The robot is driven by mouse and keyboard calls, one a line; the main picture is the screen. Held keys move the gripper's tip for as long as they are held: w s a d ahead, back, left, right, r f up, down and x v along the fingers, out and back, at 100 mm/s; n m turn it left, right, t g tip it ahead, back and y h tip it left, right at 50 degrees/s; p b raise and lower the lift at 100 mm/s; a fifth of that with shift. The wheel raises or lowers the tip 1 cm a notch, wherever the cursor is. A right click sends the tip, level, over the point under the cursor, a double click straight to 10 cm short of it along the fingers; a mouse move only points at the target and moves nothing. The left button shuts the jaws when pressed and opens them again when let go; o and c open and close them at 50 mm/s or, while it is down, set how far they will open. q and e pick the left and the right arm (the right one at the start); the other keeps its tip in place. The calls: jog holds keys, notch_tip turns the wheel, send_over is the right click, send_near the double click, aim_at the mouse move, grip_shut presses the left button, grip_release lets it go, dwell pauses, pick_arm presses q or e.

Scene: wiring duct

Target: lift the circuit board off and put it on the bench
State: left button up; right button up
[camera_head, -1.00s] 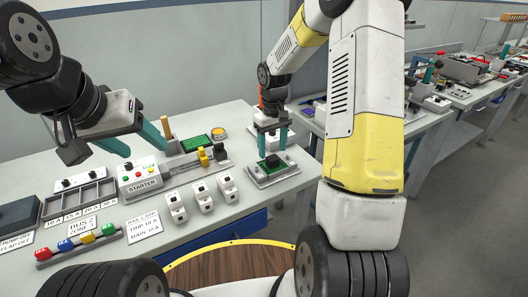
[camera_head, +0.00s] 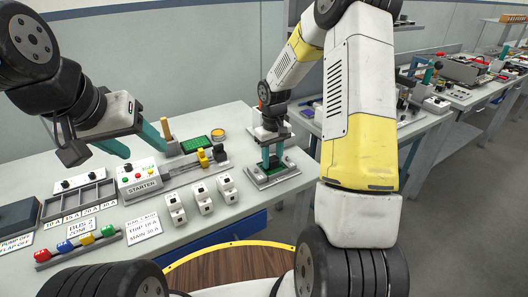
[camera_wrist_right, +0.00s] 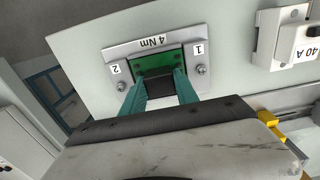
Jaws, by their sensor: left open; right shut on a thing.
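The green circuit board (camera_head: 288,163) sits in a grey metal mount (camera_head: 262,180) at the bench's right end. In the right wrist view, the board (camera_wrist_right: 141,66) lies within the mount (camera_wrist_right: 113,52), between the marks 1 and 2, with a screw on each side. My right gripper (camera_head: 272,162) points down over it; its teal fingers (camera_wrist_right: 160,82) are shut on the dark block in the middle of the board. The fingers partly hide board and block. My left gripper (camera_head: 146,143) is open and empty above the bench's back, left of the mount.
The bench (camera_head: 235,130) holds a starter box (camera_head: 140,182), a rail with a yellow part (camera_head: 203,158), several white breakers (camera_head: 202,196) and a green panel (camera_head: 196,143). Some bare bench top lies in front of the breakers. A second bench (camera_head: 410,125) stands to the right.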

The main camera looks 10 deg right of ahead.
aim_at(272, 158)
jog(key=shift+r, duration=0.1)
jog(key=shift+r, duration=0.55)
notch_tip(272, 158, up, 2)
jog(key=shift+r, duration=0.15)
jog(key=s+r, duration=0.1)
jog(key=s, duration=1.5)
jog(key=shift+a+r, duration=0.2)
jog(key=shift+a, duration=0.05)
jog(key=shift+r, duration=0.15)
jog(key=shift+r, duration=1.85)
jog(key=shift+w, duration=0.1)
